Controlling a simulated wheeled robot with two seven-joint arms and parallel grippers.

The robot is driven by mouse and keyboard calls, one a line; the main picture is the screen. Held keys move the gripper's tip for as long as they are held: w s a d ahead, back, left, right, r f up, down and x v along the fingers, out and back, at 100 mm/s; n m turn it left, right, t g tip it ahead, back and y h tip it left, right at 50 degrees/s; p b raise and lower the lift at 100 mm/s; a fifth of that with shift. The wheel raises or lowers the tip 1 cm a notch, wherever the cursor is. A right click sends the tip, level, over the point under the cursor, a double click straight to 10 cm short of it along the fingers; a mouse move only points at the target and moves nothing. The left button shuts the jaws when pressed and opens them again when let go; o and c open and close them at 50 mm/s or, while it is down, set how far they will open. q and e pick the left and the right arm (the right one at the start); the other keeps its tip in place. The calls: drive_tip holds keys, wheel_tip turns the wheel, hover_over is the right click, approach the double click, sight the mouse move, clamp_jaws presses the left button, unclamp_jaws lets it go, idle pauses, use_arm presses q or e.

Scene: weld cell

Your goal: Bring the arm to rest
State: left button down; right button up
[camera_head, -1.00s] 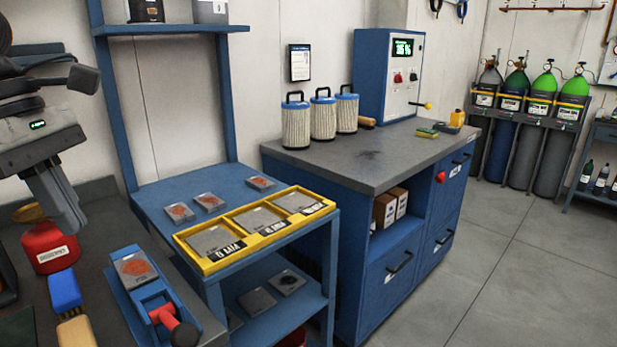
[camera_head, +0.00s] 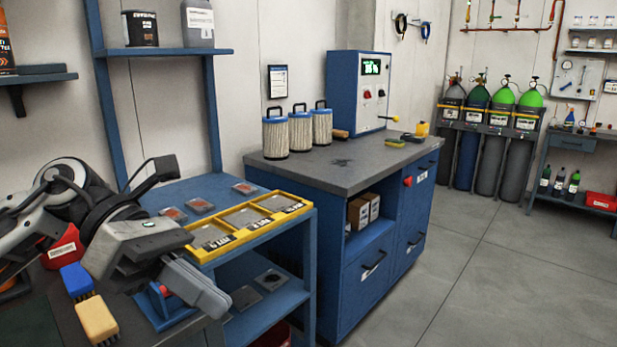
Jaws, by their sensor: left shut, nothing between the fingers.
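My left gripper (camera_head: 198,287) shows at the lower left, its arm coming in from the left. Its fingers are together with nothing between them. It hangs over the blue clamp fixture (camera_head: 165,317) on the dark bench and hides most of it; only the lower part and a bit of red show. I cannot tell whether the gripper touches the fixture. My right gripper is out of view.
A blue brush (camera_head: 76,281), a tan brush (camera_head: 97,318) and a red can (camera_head: 62,250) are close to the left arm. A yellow-framed tray (camera_head: 247,226) sits on the blue rack just right of the gripper. The floor (camera_head: 470,280) at right is clear.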

use_arm(q)
drive_tip(key=w+d+n+t+h, duration=0.2)
drive_tip(key=d+n+t+h, duration=0.1)
drive_tip(key=d+n+h, duration=0.55)
drive_tip(key=w+a+f+n+t+y, duration=0.25)
drive_tip(key=f+n+t, duration=0.25)
drive_tip(key=n+t, duration=0.55)
drive_tip(key=w+a+f+n+t+y, duration=0.25)
drive_tip(key=f+n+t, duration=0.4)
drive_tip(key=n, duration=0.75)
drive_tip(key=s+a+f+n+g+y, duration=0.2)
drive_tip(key=s+f+n+y, duration=0.2)
drive_tip(key=f, duration=0.4)
drive_tip(key=s+a+f+n+g+y, duration=0.2)
drive_tip(key=s+f+n+y, duration=0.2)
drive_tip(key=f+n, duration=0.3)
drive_tip(key=s+a+f+n+g+y, duration=0.2)
drive_tip(key=s+f+n+y, duration=0.2)
drive_tip(key=f, duration=0.7)
drive_tip(key=shift+s+a+f+n, duration=0.15)
drive_tip(key=shift+s+a+n, duration=0.25)
drive_tip(key=shift+s+n, duration=0.55)
drive_tip(key=shift+s, duration=0.1)
